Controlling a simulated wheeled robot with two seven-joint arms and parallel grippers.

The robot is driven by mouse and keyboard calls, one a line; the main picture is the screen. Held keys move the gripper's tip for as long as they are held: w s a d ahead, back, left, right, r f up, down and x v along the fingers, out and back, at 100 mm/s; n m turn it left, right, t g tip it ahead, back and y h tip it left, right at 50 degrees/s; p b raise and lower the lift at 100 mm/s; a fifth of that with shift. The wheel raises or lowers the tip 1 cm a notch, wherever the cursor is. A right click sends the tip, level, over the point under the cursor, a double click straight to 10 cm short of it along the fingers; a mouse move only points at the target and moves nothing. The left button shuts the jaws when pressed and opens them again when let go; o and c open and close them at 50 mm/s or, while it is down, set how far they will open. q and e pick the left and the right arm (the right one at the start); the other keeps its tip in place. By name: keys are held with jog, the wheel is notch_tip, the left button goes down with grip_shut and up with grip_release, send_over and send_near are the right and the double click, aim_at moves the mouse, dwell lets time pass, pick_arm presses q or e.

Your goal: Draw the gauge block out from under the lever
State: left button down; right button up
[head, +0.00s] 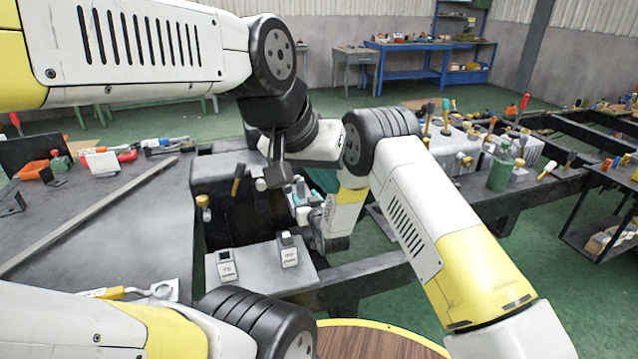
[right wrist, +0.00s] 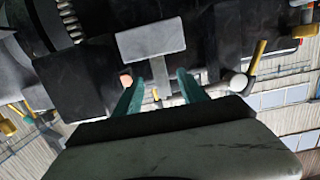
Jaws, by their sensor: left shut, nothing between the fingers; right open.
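My right gripper (right wrist: 161,77) is open, its two teal fingers apart in the right wrist view. A light grey rectangular block or plate (right wrist: 151,40) lies just beyond the fingertips against dark metal; I cannot tell whether it is the gauge block. In the head view my right gripper is mostly hidden behind its own wrist. My left gripper (head: 268,182) is shut and empty, above the dark fixture (head: 235,215). A dark lever-like handle (head: 238,180) stands just left of it. The place under the lever is hidden by my arms and shadow.
A light grey plate (head: 262,298) at the fixture's front carries two small labelled pieces (head: 226,264) (head: 289,250). A long bar (head: 90,218) and tools lie on the left bench. A green cylinder (head: 500,172) and tools stand at right. A hammer (right wrist: 243,80) shows in the right wrist view.

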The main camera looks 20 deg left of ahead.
aim_at(302, 192)
jog(key=shift+x, duration=2.95)
grip_shut()
jog(key=shift+s+d, duration=0.1)
jog(key=shift+s, duration=0.05)
jog(key=shift+f+v, duration=0.2)
jog(key=shift+v, duration=1.15)
jog(key=shift+f+v, duration=0.2)
jog(key=shift+v, duration=1.15)
jog(key=shift+s+d, duration=0.1)
